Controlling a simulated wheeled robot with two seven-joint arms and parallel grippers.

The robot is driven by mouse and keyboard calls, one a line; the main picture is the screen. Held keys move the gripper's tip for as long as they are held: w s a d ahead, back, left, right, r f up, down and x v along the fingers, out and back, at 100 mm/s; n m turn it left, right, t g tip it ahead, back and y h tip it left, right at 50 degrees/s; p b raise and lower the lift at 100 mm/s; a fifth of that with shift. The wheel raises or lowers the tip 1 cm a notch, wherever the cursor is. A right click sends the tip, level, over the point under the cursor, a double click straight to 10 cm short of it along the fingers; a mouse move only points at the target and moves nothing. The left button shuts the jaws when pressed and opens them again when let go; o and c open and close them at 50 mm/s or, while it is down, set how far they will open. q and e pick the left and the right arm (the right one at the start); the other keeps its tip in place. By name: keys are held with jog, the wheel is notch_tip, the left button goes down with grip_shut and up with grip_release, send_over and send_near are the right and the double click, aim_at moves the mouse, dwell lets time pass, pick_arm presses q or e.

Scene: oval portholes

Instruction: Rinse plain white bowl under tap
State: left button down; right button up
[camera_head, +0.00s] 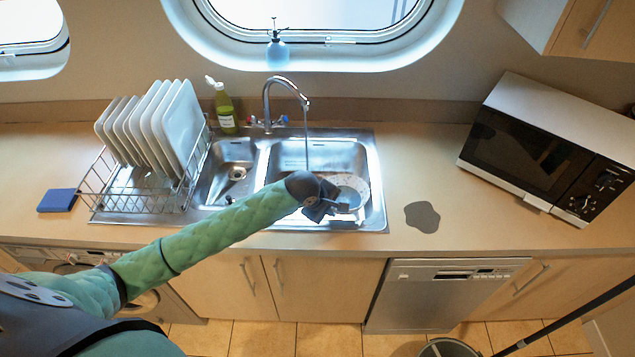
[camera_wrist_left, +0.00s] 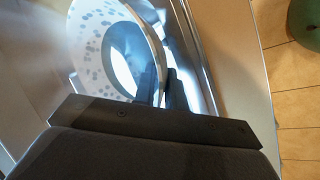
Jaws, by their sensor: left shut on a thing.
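A white bowl with grey-blue spots (camera_head: 350,184) is tilted in the right basin of the steel sink (camera_head: 378,205). My left gripper (camera_head: 337,203) is shut on the bowl's rim, at its near side. In the left wrist view the spotted bowl (camera_wrist_left: 88,48) shows its pale inside, with its rim between the fingers (camera_wrist_left: 160,92). The chrome tap (camera_head: 285,82) arches over the sink and a thin stream of water (camera_head: 306,135) falls from it. The stream comes down left of the bowl; its lower end is hidden behind my wrist. My right gripper is not in view.
A wire rack (camera_head: 98,190) with several white plates (camera_head: 160,125) stands left of the basins. A green bottle (camera_head: 226,110) is behind the sink. A blue sponge (camera_head: 58,200) lies far left. A grey patch (camera_head: 422,216) and a microwave (camera_head: 545,150) are on the right counter.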

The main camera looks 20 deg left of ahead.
pick_arm(q)
jog(key=shift+w+a+f+g+h, duration=0.3)
jog(key=shift+a+g+h, duration=0.05)
jog(key=shift+g+h, duration=0.05)
jog(key=shift+w+a+r+n+g+h, duration=0.1)
jog(key=shift+w+a+n+g+h, duration=0.3)
jog(key=shift+w+a+g+h, duration=0.15)
jog(key=f, duration=0.1)
jog(key=w+a+f+g+h, duration=0.1)
jog(key=f, duration=0.1)
jog(key=shift+w+a+n+h, duration=0.15)
jog(key=shift+a+n+h, duration=0.05)
jog(key=shift+n+h, duration=0.1)
jog(key=shift+r, duration=0.1)
jog(key=shift+w+a+r+n+g+h+b, duration=0.4)
jog(key=shift+w+a+r+g+h+b, duration=0.5)
jog(key=shift+b, duration=0.55)
